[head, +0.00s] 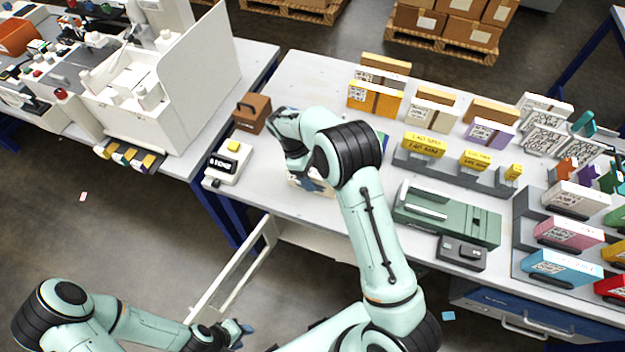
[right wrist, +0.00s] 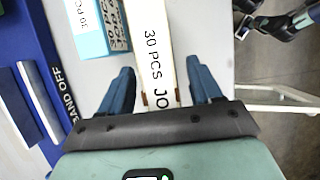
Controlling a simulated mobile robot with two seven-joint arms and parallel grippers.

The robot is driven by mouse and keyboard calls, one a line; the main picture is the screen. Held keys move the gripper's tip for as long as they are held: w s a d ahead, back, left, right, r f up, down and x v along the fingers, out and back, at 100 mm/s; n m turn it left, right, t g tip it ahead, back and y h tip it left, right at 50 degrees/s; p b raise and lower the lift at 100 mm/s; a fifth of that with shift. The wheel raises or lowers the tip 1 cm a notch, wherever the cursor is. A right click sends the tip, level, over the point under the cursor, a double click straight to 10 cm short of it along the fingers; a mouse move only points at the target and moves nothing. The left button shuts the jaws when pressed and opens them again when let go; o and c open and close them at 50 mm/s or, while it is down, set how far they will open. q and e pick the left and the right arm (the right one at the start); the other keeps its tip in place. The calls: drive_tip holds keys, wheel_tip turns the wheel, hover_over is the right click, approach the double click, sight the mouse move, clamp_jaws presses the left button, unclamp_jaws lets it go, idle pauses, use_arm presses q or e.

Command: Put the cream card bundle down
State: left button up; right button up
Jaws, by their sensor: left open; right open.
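The cream card bundle (right wrist: 155,45), a long narrow block printed "30 PCS JO", lies between the two blue fingers of my right gripper (right wrist: 162,88) in the right wrist view. Both fingers are spread, with gaps showing beside the bundle. Its near end is hidden behind the gripper body. In the head view my right arm covers most of this spot on the table (head: 265,165), and the right fingers cannot be made out. My left gripper (head: 243,330) is open and empty, low in front of the table, away from the bundle.
A blue box (right wrist: 98,28) stands just left of the bundle in the right wrist view. A brown box (head: 252,113) and a white device with a yellow button (head: 228,162) stand at the table's left end. A green machine (head: 447,216) and several card boxes fill the right side.

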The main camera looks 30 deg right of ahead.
drive_tip(key=shift+c, duration=0.3)
clamp_jaws()
wheel_tip(320, 180, up, 20)
drive_tip(key=p, duration=0.2)
use_arm(q)
drive_tip(key=w+r, duration=0.2)
drive_tip(key=w, duration=0.1)
drive_tip(key=shift+r, duration=0.4)
use_arm(e)
drive_tip(key=s+a+f+m+y, duration=0.1)
drive_tip(key=a+f+m, duration=0.3)
drive_tip(key=f, duration=0.4)
drive_tip(key=s+a+f+m+g+y, duration=0.1)
drive_tip(key=a+f+m, duration=0.3)
drive_tip(key=f, duration=0.4)
drive_tip(key=shift+a+f+y, duration=0.15)
drive_tip(key=shift+a+y, duration=0.05)
drive_tip(key=shift+y, duration=0.2)
